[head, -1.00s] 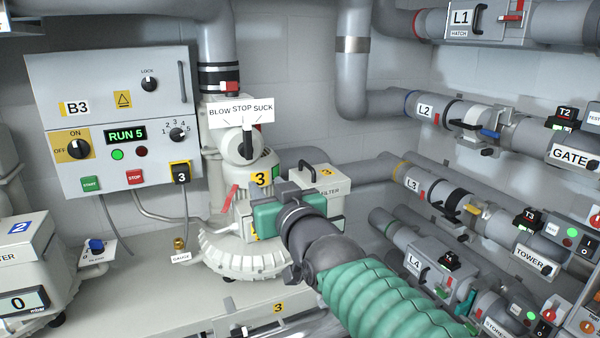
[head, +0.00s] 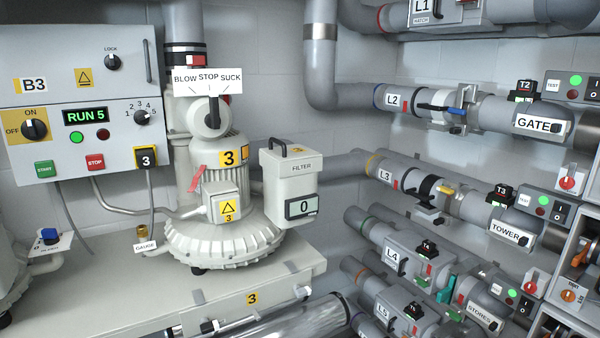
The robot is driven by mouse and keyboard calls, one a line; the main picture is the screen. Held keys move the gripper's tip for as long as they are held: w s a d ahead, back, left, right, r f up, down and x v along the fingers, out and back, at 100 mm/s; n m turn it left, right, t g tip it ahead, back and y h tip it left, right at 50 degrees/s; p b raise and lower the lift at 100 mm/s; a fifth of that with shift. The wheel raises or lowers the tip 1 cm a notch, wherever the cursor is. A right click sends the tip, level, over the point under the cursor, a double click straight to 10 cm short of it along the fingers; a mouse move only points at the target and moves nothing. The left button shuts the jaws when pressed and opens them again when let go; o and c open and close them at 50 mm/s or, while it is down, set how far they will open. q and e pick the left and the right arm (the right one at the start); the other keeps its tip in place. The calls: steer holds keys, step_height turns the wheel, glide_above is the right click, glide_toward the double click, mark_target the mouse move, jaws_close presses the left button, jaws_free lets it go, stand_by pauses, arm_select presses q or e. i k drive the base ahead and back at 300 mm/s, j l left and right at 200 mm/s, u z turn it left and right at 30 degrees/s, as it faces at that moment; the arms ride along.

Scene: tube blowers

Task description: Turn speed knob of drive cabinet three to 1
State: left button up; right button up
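The drive cabinet marked B3 (head: 90,62) hangs at the left in the head view. A small tag 3 (head: 146,158) sits at its lower right. The black speed knob (head: 142,118) is on the right of its lower panel, inside a dial numbered 1 to 5. Its pointer seems to lie towards 5, but is small. The display (head: 86,116) reads RUN 5, with a green lamp (head: 77,137) lit below it. The ON/OFF switch (head: 34,128) stands towards ON. Neither of my grippers is in view, and nothing covers the cabinet front.
Blower 3 (head: 222,225) stands on the bench right of the cabinet, with a BLOW STOP SUCK lever (head: 213,108) upright at STOP. A filter box (head: 289,182) stands beside it. Pipes with valves fill the right side. The START button (head: 44,167) and STOP button (head: 95,162) sit below the display.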

mark_target(141, 118)
steer(key=u, duration=1.3)
